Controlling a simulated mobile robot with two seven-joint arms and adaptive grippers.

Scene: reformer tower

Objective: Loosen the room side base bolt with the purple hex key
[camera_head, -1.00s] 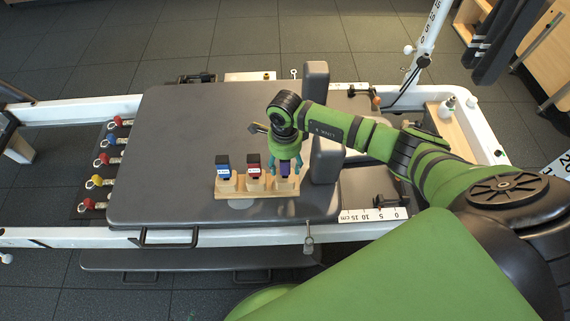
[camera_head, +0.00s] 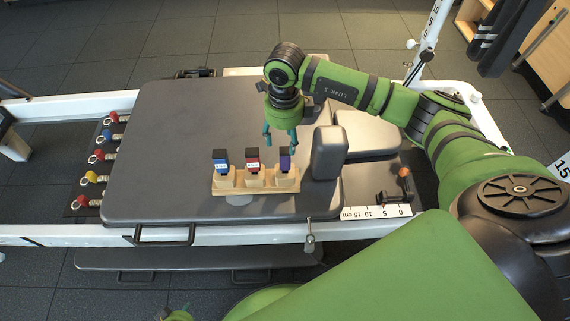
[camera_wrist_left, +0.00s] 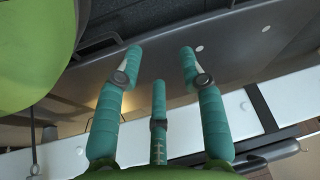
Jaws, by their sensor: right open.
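The purple hex key (camera_head: 285,160) stands upright in the right-hand slot of a wooden holder (camera_head: 230,190) on the grey carriage. My right gripper (camera_head: 281,142) is open and empty, just above and behind the purple key, its fingers pointing down. My left gripper (camera_wrist_left: 160,62) shows in the left wrist view with its three teal fingers spread and nothing between them. It is above a dark grey surface and a white rail. I cannot make out the room side base bolt for certain.
A blue key (camera_head: 221,160) and a red key (camera_head: 252,160) stand in the same holder. A shoulder pad (camera_head: 329,153) rises close to its right. A white rail (camera_head: 70,234) runs along the front. The carriage (camera_head: 160,150) left of the holder is clear.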

